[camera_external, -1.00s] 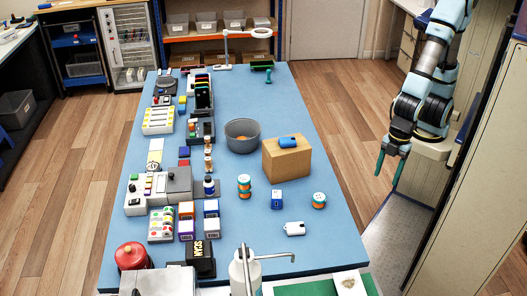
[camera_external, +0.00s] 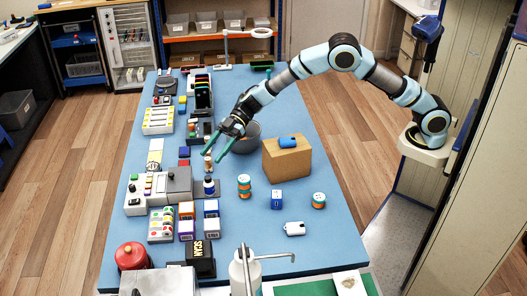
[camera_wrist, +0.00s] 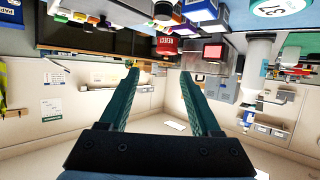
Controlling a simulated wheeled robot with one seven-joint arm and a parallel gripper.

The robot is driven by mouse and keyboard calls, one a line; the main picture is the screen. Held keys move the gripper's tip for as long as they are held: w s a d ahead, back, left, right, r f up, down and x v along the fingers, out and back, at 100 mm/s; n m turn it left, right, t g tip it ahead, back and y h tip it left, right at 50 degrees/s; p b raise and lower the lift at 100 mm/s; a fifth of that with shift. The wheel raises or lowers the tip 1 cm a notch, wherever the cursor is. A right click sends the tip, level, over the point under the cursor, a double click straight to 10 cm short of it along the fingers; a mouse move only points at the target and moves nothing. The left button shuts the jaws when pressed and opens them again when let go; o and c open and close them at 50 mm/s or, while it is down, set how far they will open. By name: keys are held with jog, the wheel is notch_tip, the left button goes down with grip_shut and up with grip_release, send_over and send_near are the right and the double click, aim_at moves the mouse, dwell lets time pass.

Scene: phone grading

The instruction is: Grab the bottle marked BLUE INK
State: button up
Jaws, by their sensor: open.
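In the wrist view my gripper (camera_wrist: 160,72) is also open and empty, and I make out no ink bottle there.
A grey bowl (camera_external: 253,132) is just right of my gripper, partly behind it. A cardboard box (camera_external: 288,160) with a blue roll on top stands farther right. A grey box (camera_external: 179,181) is left of the white bottle. The table's right front is fairly open.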

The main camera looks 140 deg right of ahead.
aim_at(208, 177)
jog(key=f, duration=0.2)
jog(key=f+p, duration=0.1)
jog(key=f, duration=0.3)
jog(key=shift+s+d+f, duration=0.25)
jog(key=shift+s+f, duration=0.05)
jog(key=shift+s, duration=0.05)
jog(key=shift+f+p+x, duration=0.15)
jog(key=shift+p+x, duration=0.35)
jog(key=shift+x, duration=0.85)
jog(key=shift+f+p+x, duration=0.2)
jog(key=shift+p+x, duration=0.25)
jog(key=shift+x, duration=0.9)
jog(key=shift+s+a, duration=0.1)
jog(key=shift+s, duration=0.05)
grip_shut()
